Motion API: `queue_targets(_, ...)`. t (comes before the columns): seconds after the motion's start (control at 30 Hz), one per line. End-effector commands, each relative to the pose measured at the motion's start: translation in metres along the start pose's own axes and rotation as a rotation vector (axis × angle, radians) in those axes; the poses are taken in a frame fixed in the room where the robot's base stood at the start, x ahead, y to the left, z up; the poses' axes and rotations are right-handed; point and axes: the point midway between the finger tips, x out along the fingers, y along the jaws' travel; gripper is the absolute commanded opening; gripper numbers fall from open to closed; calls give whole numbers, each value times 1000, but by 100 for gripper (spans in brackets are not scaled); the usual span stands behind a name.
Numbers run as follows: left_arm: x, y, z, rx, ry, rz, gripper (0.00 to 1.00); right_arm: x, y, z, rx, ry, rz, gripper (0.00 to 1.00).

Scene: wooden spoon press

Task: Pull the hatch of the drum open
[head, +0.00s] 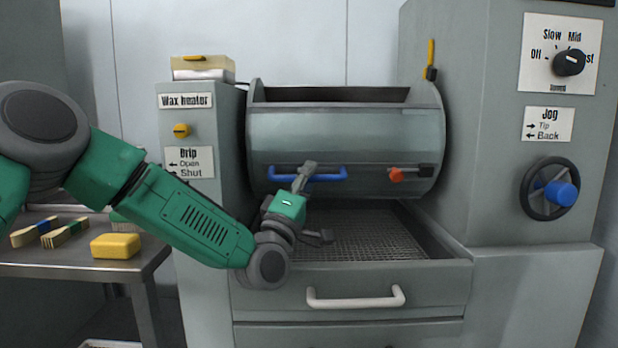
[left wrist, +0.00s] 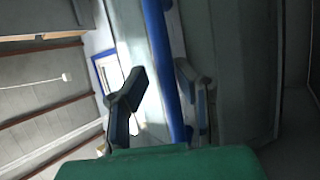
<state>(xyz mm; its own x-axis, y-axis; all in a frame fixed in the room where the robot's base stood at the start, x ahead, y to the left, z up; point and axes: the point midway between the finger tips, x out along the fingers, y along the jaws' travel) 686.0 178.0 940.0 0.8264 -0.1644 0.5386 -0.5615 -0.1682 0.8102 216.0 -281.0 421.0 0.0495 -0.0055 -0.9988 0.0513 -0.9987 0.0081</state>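The grey drum (head: 420,140) sits in the machine's middle, with a dark opening along its top. Its curved front hatch (head: 345,135) bears a blue bar handle (head: 330,175) low on the left. My left gripper (head: 316,202) is at the handle's middle, one finger up in front of the bar and the other lower. In the left wrist view the blue bar (left wrist: 160,60) runs between the two parted fingers (left wrist: 160,95). The right finger is close to the bar; I cannot tell whether it touches. My right gripper is not in view.
A red-knobbed latch (head: 397,175) sits right of the handle. Below are a mesh tray (head: 365,240) and a drawer with a white handle (head: 355,298). A side table (head: 70,262) at left holds brushes and a yellow block (head: 116,246). A handwheel (head: 550,188) is at right.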

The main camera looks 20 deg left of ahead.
Motion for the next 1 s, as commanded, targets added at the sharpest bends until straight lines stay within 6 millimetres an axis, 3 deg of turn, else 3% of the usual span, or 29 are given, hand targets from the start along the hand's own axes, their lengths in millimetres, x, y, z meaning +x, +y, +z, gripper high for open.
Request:
queue_targets(0.5, -4, 1, -2, 0, 5, 2, 22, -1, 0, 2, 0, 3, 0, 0)
queue_targets(1.0, -99, -3, -2, -1, 4, -5, 22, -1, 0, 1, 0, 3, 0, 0)
